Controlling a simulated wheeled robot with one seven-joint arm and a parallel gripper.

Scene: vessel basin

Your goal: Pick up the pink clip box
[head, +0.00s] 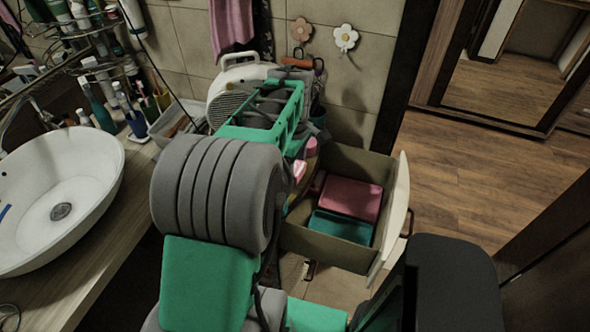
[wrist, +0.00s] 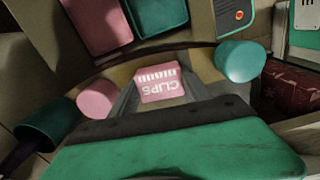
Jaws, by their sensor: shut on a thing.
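The pink clip box (wrist: 160,86), with white "CLIPS" lettering that reads upside down, is in the wrist view. It sits at the tips of my gripper (wrist: 160,94), which is shut on it. In the head view my own arm covers the gripper, and I cannot make out the clip box for certain there.
An open drawer (head: 325,252) holds a pink container (head: 351,198) and a teal container (head: 340,227). In the wrist view a pink rounded object (wrist: 97,99) and a teal rounded object (wrist: 240,61) flank the clip box. A white basin (head: 95,190) is at left.

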